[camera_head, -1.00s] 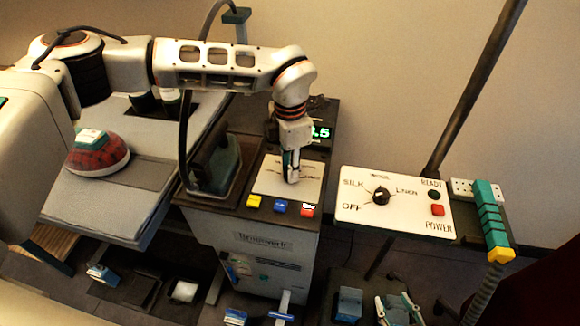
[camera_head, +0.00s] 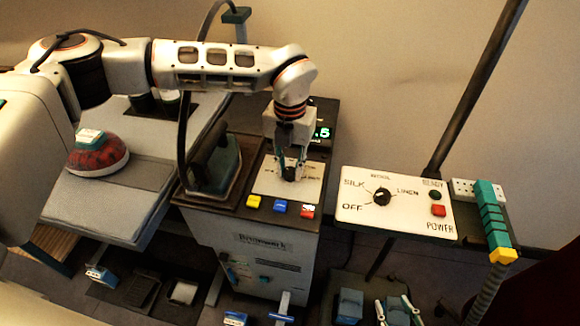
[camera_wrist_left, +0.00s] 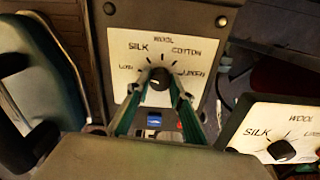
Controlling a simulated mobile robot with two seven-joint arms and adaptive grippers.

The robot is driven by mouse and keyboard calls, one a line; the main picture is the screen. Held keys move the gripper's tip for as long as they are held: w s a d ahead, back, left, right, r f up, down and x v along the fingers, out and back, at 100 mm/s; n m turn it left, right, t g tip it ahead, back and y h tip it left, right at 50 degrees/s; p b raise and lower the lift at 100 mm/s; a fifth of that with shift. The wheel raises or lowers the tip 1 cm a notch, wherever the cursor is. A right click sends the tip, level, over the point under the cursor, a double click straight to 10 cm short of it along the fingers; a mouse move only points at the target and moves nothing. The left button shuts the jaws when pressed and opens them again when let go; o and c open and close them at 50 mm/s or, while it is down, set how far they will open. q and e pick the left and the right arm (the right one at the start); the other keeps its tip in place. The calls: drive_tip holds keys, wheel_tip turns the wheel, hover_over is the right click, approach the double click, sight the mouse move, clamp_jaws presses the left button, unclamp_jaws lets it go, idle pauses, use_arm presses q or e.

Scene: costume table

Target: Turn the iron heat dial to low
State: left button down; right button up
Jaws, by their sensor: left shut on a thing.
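The heat dial is a black knob (camera_wrist_left: 159,82) on a white panel marked LOW, SILK, WOOL, COTTON and LINEN. Its panel (camera_head: 270,183) is on top of the grey ironing station in the head view. My left gripper (camera_head: 289,171) points down at this panel and is shut on the knob, with a teal finger on either side in the wrist view (camera_wrist_left: 158,88). The knob's exact pointer direction is hard to read.
The iron (camera_head: 215,165) stands left of the dial panel. Yellow, blue and red buttons (camera_head: 280,206) line the panel's front edge. A second panel (camera_head: 410,225) with its own black knob stands to the right. A red pressing cushion (camera_head: 98,155) is on the board at left.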

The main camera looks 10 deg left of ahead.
sight(290, 170)
use_arm(q)
drive_tip(key=shift+n, duration=0.6)
drive_tip(key=c, duration=1.8)
unclamp_jaws()
drive_tip(key=shift+r, duration=0.1)
wheel_tip(290, 170, up, 12)
drive_tip(key=shift+f, duration=0.1)
